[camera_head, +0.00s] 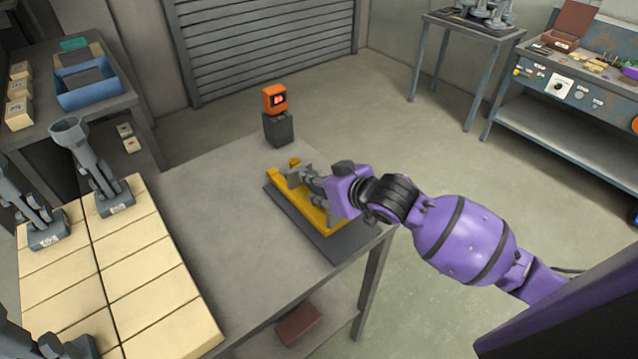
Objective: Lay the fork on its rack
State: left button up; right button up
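My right gripper (300,176), on its purple arm, reaches in from the right over a yellow piece (289,206) that lies on a dark flat base (332,240) at the right end of the grey table. Its grey fingers are low over the yellow piece, close to it or touching; I cannot tell which. Whether they hold anything is not clear at this size. I cannot make out a separate fork; the yellow piece and base look like its rack, partly hidden by my gripper and wrist. My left gripper is not in view.
An orange device (275,98) stands on a dark block (278,129) behind the base. Pale bricks (145,270) with grey castings (112,195) cover the left. A blue bin (88,84) stands on the left bench. The table's middle (215,210) is clear. A control bench (590,105) stands far right.

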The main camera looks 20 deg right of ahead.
jog(key=shift+o, duration=1.4)
jog(key=v, duration=1.2)
